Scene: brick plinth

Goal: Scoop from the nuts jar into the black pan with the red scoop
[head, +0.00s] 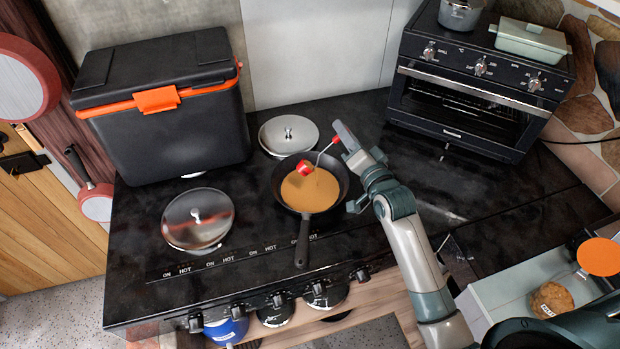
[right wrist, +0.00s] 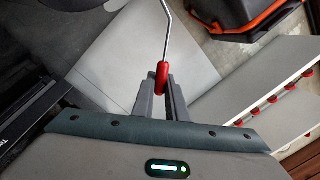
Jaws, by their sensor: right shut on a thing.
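My right gripper (head: 342,134) is shut on the red handle end of the red scoop (head: 304,168). The right wrist view shows that grip (right wrist: 161,90) around the red scoop's handle (right wrist: 162,72), with its bent metal shaft leading away. The scoop's red cup is over the black pan (head: 302,245), above its far part. Whether the cup holds anything is too small to tell. The pan has a flat tan-orange inside. The nuts jar (head: 551,299), with brown contents and a pale label, stands at the lower right. My left gripper is not in view.
A metal lid (head: 288,134) lies behind the pan and another lid (head: 198,218) left of it. A black cooler (head: 170,130) stands at the back left, a toaster oven (head: 475,90) at the back right. An orange disc (head: 599,257) is near the jar. The dark counter right of my arm is clear.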

